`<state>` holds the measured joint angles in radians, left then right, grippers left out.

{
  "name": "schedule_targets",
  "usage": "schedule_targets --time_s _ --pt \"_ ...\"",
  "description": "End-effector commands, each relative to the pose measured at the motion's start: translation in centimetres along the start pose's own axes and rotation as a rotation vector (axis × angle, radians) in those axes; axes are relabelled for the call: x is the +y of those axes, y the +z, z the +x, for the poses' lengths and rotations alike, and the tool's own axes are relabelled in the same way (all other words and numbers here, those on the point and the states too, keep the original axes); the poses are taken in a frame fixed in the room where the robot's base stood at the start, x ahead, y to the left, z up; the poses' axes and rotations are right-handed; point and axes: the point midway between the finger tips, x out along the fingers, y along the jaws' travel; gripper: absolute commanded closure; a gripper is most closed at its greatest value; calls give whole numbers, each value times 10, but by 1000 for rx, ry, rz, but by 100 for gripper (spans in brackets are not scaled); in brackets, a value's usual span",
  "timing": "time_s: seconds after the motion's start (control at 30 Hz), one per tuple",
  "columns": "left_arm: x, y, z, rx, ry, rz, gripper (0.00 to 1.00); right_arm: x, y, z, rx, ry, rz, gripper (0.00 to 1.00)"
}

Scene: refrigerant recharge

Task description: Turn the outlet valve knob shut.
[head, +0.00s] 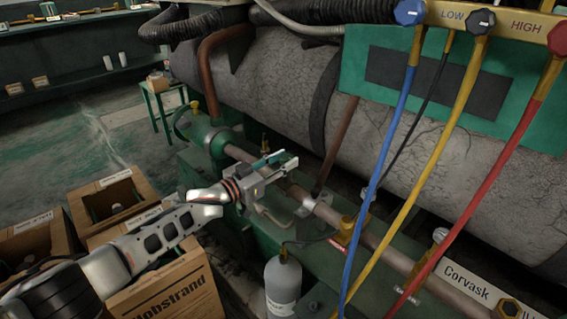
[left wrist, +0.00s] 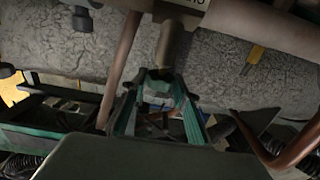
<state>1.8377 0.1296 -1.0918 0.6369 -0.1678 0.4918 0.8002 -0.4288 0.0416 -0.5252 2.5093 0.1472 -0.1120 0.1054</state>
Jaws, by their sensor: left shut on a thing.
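My left gripper (head: 284,164) reaches in from the left and is above the copper pipe that runs along the green base. Its fingers also show in the left wrist view (left wrist: 161,112), with green pads on their inner faces. They are shut on a small blue-grey thing (left wrist: 160,94), which seems to be the outlet valve knob; the fingers hide most of it, so I cannot tell how far it is turned. My right gripper is not in view.
Blue (head: 392,135), yellow (head: 440,150) and red (head: 500,170) hoses hang from the gauge manifold on the right. A grey bottle (head: 283,285) stands in front of the pipe. Open cardboard boxes (head: 165,290) stand at lower left. A large grey tank (head: 270,75) lies behind.

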Motion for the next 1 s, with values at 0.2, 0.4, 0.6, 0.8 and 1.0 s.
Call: schedule_targets --time_s 0.2,0.4,0.6,0.8,1.0 --pt "4 0 1 1 6 0 92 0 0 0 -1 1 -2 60" --pt "2 0 1 1 3 1 54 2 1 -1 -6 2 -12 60" --pt "1 0 0 0 1 1 54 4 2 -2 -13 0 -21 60" --pt "0 1 -7 0 0 1 54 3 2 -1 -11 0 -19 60" --pt "0 2 -26 -1 0 1 54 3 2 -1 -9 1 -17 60"
